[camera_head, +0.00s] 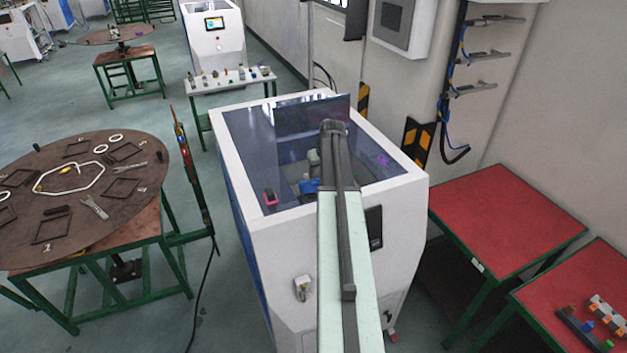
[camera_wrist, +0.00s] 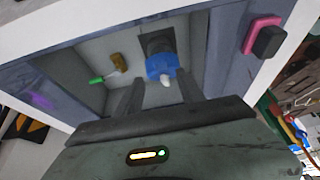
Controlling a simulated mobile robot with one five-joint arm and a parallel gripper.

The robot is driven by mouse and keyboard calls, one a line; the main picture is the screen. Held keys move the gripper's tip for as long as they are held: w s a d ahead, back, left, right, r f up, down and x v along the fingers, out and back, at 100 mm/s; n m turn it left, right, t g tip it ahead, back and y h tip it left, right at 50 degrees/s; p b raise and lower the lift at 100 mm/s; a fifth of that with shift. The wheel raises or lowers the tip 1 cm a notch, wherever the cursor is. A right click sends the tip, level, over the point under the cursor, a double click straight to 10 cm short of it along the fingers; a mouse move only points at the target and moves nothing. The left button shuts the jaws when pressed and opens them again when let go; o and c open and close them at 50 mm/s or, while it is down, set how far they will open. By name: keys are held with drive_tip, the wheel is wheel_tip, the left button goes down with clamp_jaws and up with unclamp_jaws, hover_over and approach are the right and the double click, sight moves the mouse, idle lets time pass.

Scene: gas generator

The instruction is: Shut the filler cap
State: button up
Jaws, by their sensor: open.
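A blue part (camera_wrist: 160,66) with a small white tip, likely the filler cap, sits on a dark block inside the generator's open top recess. The same blue part shows in the head view (camera_head: 309,186), partly covered by my arm. I cannot tell whether it is shut. My gripper (camera_wrist: 158,88) is open and empty, its two dark fingers pointing towards the blue part, one on each side of its white tip. I cannot tell whether they touch it. In the head view my arm hides the gripper.
The white generator housing (camera_head: 275,245) has a raised rim around the recess. A tilted dark panel (camera_head: 300,128) stands at the back. A red table (camera_head: 505,218) is at right.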

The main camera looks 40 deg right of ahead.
sight(315, 182)
drive_tip(key=b+x, duration=0.7)
drive_tip(key=x, duration=0.1)
drive_tip(key=shift+w+a, duration=0.1)
drive_tip(key=shift+r, duration=0.1)
clamp_jaws()
idle(1.0)
